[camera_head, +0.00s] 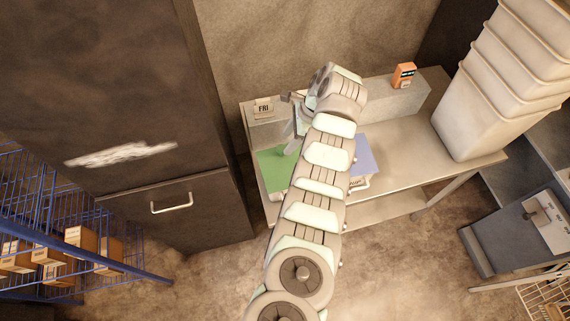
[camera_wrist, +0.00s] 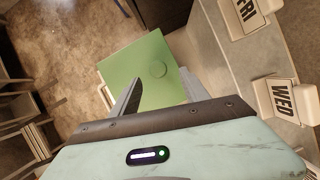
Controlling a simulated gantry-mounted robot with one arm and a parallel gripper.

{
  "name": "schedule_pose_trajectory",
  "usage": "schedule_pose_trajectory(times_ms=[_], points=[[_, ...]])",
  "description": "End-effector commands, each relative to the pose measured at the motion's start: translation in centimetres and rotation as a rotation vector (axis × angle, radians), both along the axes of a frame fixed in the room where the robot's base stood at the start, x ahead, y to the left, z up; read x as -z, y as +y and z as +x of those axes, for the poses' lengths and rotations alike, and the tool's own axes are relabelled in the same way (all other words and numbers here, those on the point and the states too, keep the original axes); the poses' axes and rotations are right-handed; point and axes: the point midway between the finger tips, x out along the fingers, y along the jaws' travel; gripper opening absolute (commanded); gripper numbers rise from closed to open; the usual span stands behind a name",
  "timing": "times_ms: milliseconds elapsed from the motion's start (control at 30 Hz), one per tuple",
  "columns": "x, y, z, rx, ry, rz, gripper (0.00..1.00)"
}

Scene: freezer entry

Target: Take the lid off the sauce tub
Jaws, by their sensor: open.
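A square green lid (camera_head: 272,172) lies at the left end of the steel table, partly hidden by my arm. In the wrist view the green lid (camera_wrist: 135,72) shows a round raised knob (camera_wrist: 157,69) on its top. A lavender lid (camera_head: 366,154) tops a white tub (camera_head: 359,183) to the right of my arm; the tub's label is too small to read. Which tub holds sauce I cannot tell. My gripper (camera_wrist: 160,90) is open and empty, its fingers apart over the near part of the green lid. My gripper (camera_head: 291,137) also shows in the head view.
A FRI block (camera_head: 263,108) stands at the table's back, with a WED block (camera_wrist: 283,98) in the wrist view. An orange device (camera_head: 403,75) sits on the back ledge. Stacked white bins (camera_head: 500,85) stand at right, a dark cabinet (camera_head: 180,210) at left. The right tabletop (camera_head: 410,160) is clear.

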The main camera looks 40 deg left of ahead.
Motion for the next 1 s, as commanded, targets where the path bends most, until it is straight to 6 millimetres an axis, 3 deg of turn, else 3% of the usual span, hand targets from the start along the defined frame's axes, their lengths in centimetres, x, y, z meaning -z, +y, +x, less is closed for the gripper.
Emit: schedule_pose_trajectory(times_ms=[500, 733, 1000], points=[[4.8, 1.5, -2.0, 0.000, -0.001, -0.001, 0.54], [5.1, 1.6, -2.0, 0.002, -0.004, 0.001, 0.54], [5.1, 1.6, -2.0, 0.002, -0.004, 0.001, 0.33]])
